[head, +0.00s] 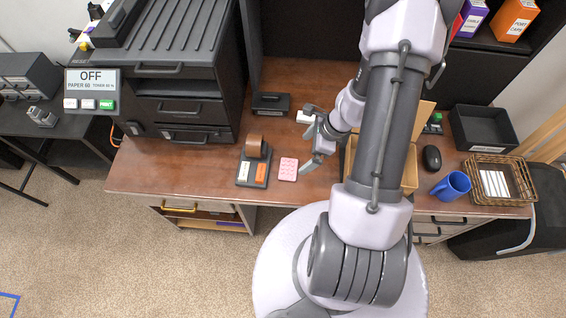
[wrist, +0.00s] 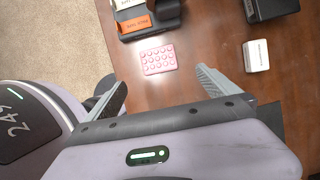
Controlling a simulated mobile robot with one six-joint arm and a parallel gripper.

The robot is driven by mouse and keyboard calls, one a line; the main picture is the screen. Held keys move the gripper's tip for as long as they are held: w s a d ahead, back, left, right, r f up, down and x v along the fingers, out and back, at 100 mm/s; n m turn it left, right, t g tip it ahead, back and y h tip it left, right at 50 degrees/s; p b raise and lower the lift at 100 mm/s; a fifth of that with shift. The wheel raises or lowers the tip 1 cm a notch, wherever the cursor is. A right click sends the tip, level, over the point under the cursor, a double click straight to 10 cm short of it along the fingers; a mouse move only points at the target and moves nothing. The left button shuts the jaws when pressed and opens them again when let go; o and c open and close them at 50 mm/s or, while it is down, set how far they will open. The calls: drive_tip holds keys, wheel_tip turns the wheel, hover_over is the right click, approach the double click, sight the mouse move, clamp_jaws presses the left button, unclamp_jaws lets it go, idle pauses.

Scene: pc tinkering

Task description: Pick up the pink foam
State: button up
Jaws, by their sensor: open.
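The pink foam (head: 288,169) is a small flat block with a grid of dots on top. It lies on the brown wooden desk (head: 136,178) near the front edge, just right of a dark holder. In the wrist view the pink foam (wrist: 158,59) lies beyond the fingertips, roughly between their lines. My gripper (head: 307,150) is open and empty, just right of the foam in the head view. In the wrist view my gripper's two fingers (wrist: 158,83) stand wide apart and do not touch the foam.
The dark holder (head: 240,172) with an orange and a white block stands left of the foam. A white block (wrist: 256,56) lies to the right in the wrist view. A blue mug (head: 452,186), a mouse (head: 431,158) and a wicker basket (head: 520,175) stand at the desk's right.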

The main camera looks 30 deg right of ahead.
sight(288, 169)
drive_tip(key=b+x, duration=0.5)
drive_tip(key=x, duration=0.6)
drive_tip(key=shift+a+f, duration=0.3)
drive_tip(key=shift+r, duration=0.1)
drive_tip(key=shift+c, duration=0.2)
drive_tip(key=c, duration=1.3)
drive_tip(key=shift+r, duration=0.15)
